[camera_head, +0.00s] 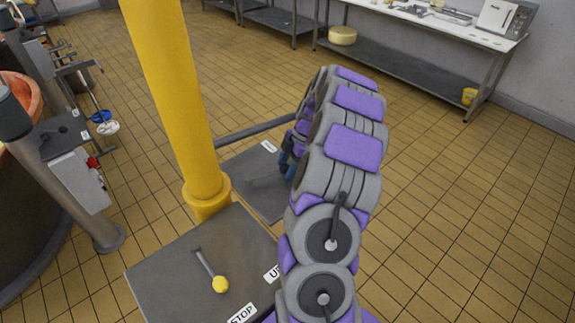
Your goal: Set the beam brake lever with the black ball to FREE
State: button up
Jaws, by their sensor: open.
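My grey and purple arm rises through the middle and bends down behind itself. My gripper (288,160) shows only partly, as dark and blue parts at the arm's left edge, low over a dark plate (248,187) behind the yellow post. No lever with a black ball shows clearly; my arm covers the right part of that plate. A lever with a yellow ball (220,284) lies on the nearer dark plate (165,270), which bears a STOP label (242,314) and another label, partly hidden. What my gripper touches is hidden.
A thick yellow post (175,100) stands just left of my arm. A grey rail (255,129) runs behind it. A vat (30,220) and a small panel (80,180) stand at left. A long bench (420,35) stands at the back. Tiled floor is clear at right.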

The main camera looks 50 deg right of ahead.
jog(key=shift+d+r, duration=0.15)
jog(key=shift+r, duration=0.15)
jog(key=s+d+p, duration=0.2)
jog(key=s+d, duration=0.3)
jog(key=d, duration=0.5)
jog(key=shift+s+d+r, duration=0.15)
jog(key=shift+s+d, duration=0.25)
jog(key=shift+c, duration=0.4)
